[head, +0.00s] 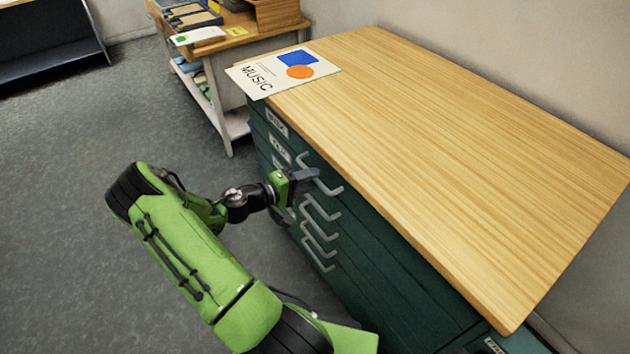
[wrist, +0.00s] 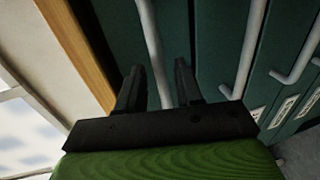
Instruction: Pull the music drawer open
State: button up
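A dark green drawer cabinet (head: 395,290) has several flat drawers with grey bar handles. Their labels (head: 277,122) are too small to read, so I cannot tell which is the music drawer. A sheet printed MUSIC (head: 262,78) lies on the cabinet's wooden top (head: 450,130). My gripper (head: 312,180) is at the uppermost visible handle (head: 333,189). In the wrist view, my gripper (wrist: 158,82) is open, with one finger on each side of a grey handle bar (wrist: 150,45). A gap shows beside the bar. The drawers look shut.
Other handles (head: 318,255) sit close below my gripper. A wooden desk (head: 235,35) with trays and a shelf stands behind the cabinet at upper left. A dark shelf unit (head: 45,40) is at far left. Grey carpet (head: 90,120) left of the cabinet is clear.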

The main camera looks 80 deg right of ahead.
jog(key=shift+x, duration=1.15)
grip_shut()
